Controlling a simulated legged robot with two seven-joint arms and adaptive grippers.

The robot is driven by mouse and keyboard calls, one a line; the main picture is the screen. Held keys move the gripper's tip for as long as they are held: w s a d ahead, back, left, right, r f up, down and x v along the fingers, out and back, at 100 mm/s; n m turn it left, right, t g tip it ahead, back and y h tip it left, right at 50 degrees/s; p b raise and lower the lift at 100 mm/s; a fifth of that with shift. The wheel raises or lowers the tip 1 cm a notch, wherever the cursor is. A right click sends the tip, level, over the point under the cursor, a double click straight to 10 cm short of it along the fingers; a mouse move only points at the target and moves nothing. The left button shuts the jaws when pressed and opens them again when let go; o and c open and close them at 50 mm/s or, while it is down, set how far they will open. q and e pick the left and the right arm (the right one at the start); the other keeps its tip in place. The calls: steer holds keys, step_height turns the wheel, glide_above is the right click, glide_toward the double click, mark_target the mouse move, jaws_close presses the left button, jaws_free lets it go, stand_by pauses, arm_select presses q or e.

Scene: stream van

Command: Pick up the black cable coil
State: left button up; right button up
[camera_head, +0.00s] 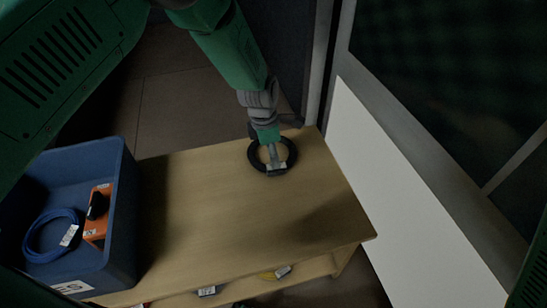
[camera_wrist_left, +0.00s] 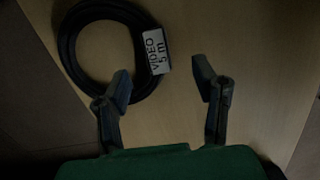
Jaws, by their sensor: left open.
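The black cable coil (camera_head: 289,150) lies flat near the far end of the wooden table. It also shows in the left wrist view (camera_wrist_left: 68,42), with a white label reading "VIDEO 5 m" on its right side. My left gripper (camera_head: 273,160) reaches over the coil from above in the head view. My right gripper is not in view.
A blue bin (camera_head: 124,205) stands at the left with a blue cable coil (camera_head: 32,238) and an orange item (camera_head: 98,222) inside. The table's middle (camera_head: 230,215) is clear. A white panel (camera_head: 400,200) borders the right.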

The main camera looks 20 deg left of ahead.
arm_select(q)
step_height(320, 180, down, 2)
steer(key=shift+w+a+f, duration=0.1)
steer(key=shift+a+f, duration=0.05)
steer(key=f+b, duration=0.2)
steer(key=f, duration=0.1)
steer(key=d+f+b, duration=0.1)
steer(key=f, duration=0.1)
steer(key=shift+w+d, duration=0.1)
steer(key=shift+w, duration=0.3)
steer(key=shift+r, duration=0.1)
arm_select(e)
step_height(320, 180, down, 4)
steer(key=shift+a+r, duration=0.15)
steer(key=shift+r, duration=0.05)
arm_select(q)
steer(key=shift+a, duration=0.2)
steer(key=shift+c, duration=0.8)
jaws_close()
steer(key=shift+d, duration=0.1)
